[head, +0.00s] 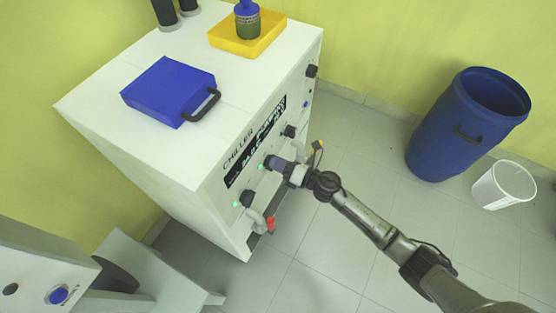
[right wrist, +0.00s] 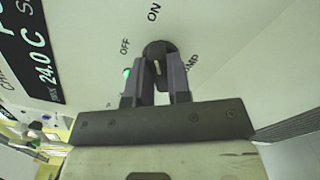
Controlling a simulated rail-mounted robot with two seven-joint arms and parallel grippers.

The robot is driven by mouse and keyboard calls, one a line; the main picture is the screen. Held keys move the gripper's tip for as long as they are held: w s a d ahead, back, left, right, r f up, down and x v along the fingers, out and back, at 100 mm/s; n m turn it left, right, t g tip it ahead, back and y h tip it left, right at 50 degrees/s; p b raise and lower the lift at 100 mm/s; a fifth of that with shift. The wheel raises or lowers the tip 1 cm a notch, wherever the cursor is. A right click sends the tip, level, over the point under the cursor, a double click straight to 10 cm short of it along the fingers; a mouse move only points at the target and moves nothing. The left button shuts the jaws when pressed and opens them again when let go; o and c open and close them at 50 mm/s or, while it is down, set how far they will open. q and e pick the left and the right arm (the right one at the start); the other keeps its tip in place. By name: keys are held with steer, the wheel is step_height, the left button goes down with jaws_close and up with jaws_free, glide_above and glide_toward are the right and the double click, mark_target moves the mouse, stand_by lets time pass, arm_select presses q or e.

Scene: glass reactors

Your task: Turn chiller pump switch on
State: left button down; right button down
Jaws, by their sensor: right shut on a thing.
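The chiller (head: 200,165) is a big white cabinet with a dark display on its front. Its pump switch (right wrist: 157,47) is a round black knob in the right wrist view, with OFF and ON printed above it and a partly hidden PUMP label beside it. My right gripper (head: 271,163) reaches the front panel from the right. In the right wrist view its fingers (right wrist: 160,75) are shut on the knob, one on each side. A green light (right wrist: 127,74) glows left of the knob. I cannot tell surely which label the knob points to. My left gripper is not in view.
Other black knobs (head: 246,198) sit on the same panel, with a red-handled valve (head: 270,224) below. A blue case (head: 170,88) and a yellow tray (head: 270,38) with a bottle rest on top. A blue barrel (head: 445,130) and white bucket (head: 503,187) stand right. Floor between is clear.

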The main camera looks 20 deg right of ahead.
steer(key=shift+m+p, duration=0.3)
steer(key=shift+m, duration=0.2)
steer(key=c, duration=1.1)
jaws_free()
steer(key=shift+o, duration=0.2)
steer(key=p+v, duration=0.2)
steer(key=v, duration=1.2)
steer(key=shift+w, duration=0.1)
steer(key=shift+m, duration=0.3)
